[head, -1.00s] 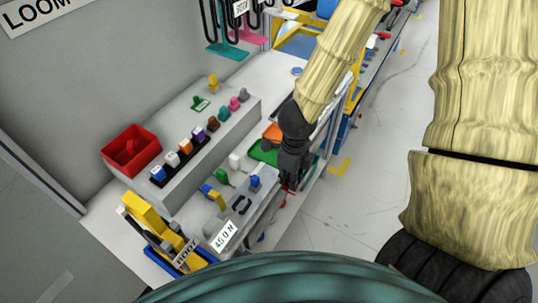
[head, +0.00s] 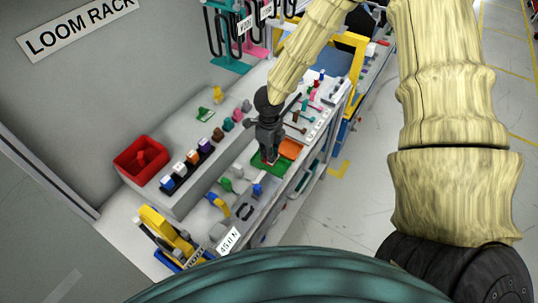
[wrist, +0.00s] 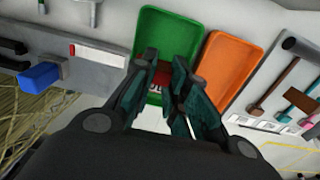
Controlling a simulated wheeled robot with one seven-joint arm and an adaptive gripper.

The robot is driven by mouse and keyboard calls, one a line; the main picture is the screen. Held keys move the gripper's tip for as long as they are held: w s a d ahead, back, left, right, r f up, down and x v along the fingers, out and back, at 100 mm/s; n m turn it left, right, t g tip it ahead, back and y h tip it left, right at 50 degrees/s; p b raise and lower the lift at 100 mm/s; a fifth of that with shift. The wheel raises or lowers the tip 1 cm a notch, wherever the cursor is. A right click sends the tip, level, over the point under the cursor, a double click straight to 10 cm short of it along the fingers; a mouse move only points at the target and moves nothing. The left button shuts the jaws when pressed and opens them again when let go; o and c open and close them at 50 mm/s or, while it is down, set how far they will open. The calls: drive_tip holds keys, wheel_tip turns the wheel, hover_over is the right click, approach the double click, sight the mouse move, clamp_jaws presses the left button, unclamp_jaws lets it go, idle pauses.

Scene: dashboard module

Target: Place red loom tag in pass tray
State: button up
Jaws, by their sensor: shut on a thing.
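My gripper (head: 267,158) is over the green tray (head: 257,168) on the bench. In the wrist view my gripper (wrist: 170,85) is shut on the red loom tag (wrist: 158,78). Only part of the tag shows between the dark fingers, against the green tray (wrist: 172,25). I cannot tell whether the tag touches the tray floor. No label on the tray is readable, and its near side is partly hidden by the fingers.
An orange tray (wrist: 228,62) sits right beside the green one. Several small hand tools (wrist: 275,85) lie to its right. A blue block (wrist: 40,76) stands at left. A red bin (head: 141,158) and a row of coloured connectors sit on the raised shelf.

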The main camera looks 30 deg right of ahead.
drive_tip(key=shift+f+p, duration=0.55)
drive_tip(key=shift+f, duration=1.2)
drive_tip(key=shift+f, duration=0.15)
drive_tip(key=o, duration=0.7)
drive_tip(key=shift+r, duration=0.25)
drive_tip(key=shift+r+b, duration=1.25)
drive_tip(key=shift+r, duration=4.65)
